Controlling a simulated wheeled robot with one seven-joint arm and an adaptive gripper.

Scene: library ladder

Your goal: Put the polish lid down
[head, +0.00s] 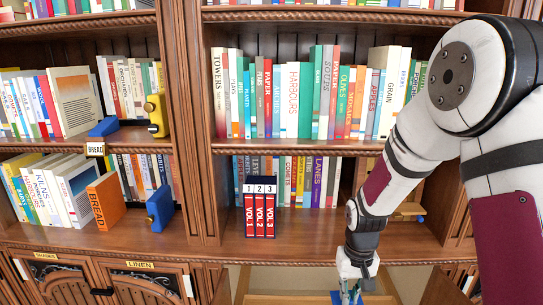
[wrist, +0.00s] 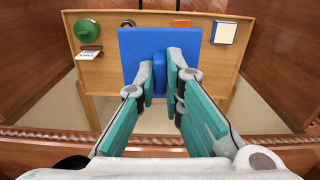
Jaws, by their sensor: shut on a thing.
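My gripper (wrist: 160,78) is shut on a raised blue grip in the middle of a flat, square blue piece (wrist: 188,40), which I take to be the polish lid. In the wrist view the piece is held over a light wooden board (wrist: 257,62) and hides its middle. I cannot tell whether it touches the board. In the head view my gripper (head: 352,288) is low at the bottom edge, in front of the bookcase. Only a little blue shows between its fingers there.
On the board are a green round thing (wrist: 87,31), a white card (wrist: 89,54), a partly hidden orange thing (wrist: 182,23) and a white-and-blue block (wrist: 224,31). Dark wooden panels flank it. Red volumes (head: 260,212) stand on the bookcase ledge; blue bookends (head: 160,210) stand further left.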

